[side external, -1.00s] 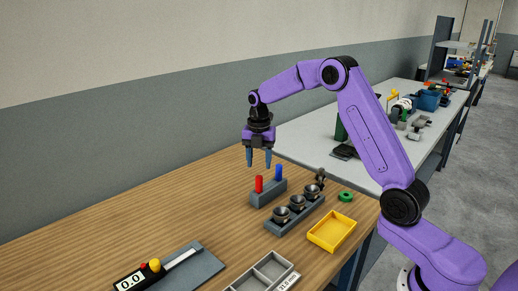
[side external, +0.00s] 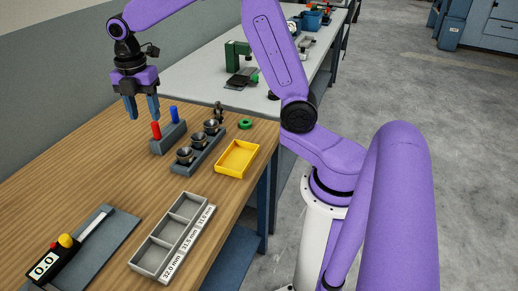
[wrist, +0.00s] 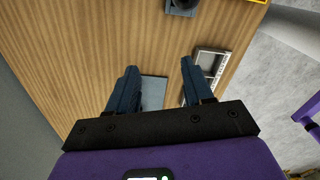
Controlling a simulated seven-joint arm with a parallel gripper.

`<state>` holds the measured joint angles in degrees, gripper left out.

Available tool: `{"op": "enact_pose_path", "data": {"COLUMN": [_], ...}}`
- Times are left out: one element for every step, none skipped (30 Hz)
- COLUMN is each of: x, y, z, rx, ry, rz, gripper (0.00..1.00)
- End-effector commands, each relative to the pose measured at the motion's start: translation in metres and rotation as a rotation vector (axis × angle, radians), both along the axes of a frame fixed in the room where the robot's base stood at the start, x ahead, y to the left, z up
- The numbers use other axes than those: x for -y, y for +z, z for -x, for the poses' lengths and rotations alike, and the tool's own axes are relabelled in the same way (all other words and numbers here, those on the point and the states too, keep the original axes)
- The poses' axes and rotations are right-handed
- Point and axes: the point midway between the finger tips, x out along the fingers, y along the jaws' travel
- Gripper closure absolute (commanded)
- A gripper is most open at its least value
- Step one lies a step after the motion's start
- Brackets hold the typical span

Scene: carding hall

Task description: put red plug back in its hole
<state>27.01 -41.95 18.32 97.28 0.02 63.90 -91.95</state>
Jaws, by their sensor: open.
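The red plug (side external: 156,130) stands upright at the near left end of a grey block (side external: 167,139). A blue plug (side external: 174,114) stands at the block's far end. I cannot tell how deep the red plug sits, and its hole is not visible. My gripper (side external: 143,115) points down with its fingers apart and empty. In the side view it hangs above and a little left of the red plug, not touching it. The wrist view shows both blue fingers of my gripper (wrist: 156,84) with nothing between them; neither plug shows there.
A rack (side external: 196,152) with several dark cups stands right of the block. A yellow tray (side external: 237,174), a green ring (side external: 245,124), a grey compartment tray (side external: 150,258) and a gauge on a grey plate (side external: 115,237) lie around it. Wood left of the block is bare.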

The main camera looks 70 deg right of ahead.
Motion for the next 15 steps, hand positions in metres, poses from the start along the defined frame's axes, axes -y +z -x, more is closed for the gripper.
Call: {"op": "enact_pose_path", "data": {"x": [-0.011,-0.017,-0.024,-0.029,-0.033,-0.038,-0.042,-0.045,-0.048,-0.05,-0.052,-0.053,-0.054,-0.054,-0.053], "y": [0.002,0.003,0.004,0.004,0.004,0.004,0.004,0.004,0.004,0.003,0.003,0.002,0.001,0.0,-0.002], "z": [0.018,0.028,0.041,0.052,0.063,0.077,0.088,0.099,0.114,0.125,0.137,0.152,0.163,0.174,0.189], "rx": [0.002,0.001,0.003,0.003,0.003,0.003,0.004,0.005,0.004,0.004,0.005,0.005,0.004,0.003,0.004], "ry": [-0.031,-0.058,-0.091,-0.118,-0.143,-0.178,-0.202,-0.229,-0.262,-0.289,-0.314,-0.348,-0.374,-0.4,-0.434], "rz": [-0.002,-0.002,-0.004,-0.004,-0.005,-0.007,-0.008,-0.009,-0.01,-0.011,-0.014,-0.015,-0.015,-0.017,-0.019], "gripper": [0.49,0.49,0.49,0.49,0.49,0.49,0.49,0.49,0.49,0.49,0.49,0.49,0.49,0.49,0.49]}}
